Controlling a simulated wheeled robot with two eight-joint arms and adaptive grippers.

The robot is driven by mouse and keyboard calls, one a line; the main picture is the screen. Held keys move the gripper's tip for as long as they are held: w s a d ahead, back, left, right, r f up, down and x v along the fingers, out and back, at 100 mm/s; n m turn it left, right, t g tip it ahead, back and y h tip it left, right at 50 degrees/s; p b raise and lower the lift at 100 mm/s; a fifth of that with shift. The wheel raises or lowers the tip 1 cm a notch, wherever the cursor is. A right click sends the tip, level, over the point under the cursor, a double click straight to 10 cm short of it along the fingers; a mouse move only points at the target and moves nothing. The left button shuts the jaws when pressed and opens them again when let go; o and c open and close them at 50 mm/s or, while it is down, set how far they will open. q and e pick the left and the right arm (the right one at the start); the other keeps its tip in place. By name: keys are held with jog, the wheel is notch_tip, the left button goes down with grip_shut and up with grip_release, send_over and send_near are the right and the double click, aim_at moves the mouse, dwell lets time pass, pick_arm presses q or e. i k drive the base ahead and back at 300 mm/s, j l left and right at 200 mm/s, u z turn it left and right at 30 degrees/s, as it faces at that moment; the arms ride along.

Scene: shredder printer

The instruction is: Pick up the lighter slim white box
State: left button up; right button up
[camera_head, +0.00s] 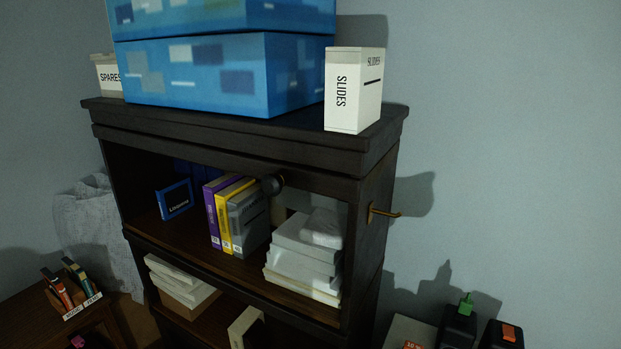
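A slim white box labelled "SLIDES" (353,92) stands upright on the right end of the dark cabinet's top (300,130). A second white box labelled "SPARES" (106,75) stands on the left end of the top, partly hidden behind a large blue patterned box (200,75). An upright pale box (244,328) shows on the lower shelf, cut off by the picture's bottom edge. Weight cannot be seen. Neither of my grippers is in view.
The upper shelf holds a blue case (175,199), purple, yellow and grey binders (232,215) and a white stack (303,262). A dark round knob (272,185) is in front. A brass hook (384,212) juts from the cabinet's right side. Bare wall lies right of the "SLIDES" box.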

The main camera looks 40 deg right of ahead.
aim_at(354, 76)
jog(key=z, duration=1.6)
jog(key=k+l+u, duration=0.25)
jog(key=l, duration=0.35)
jog(key=k+l+u, duration=0.2)
jog(key=k+l, duration=0.35)
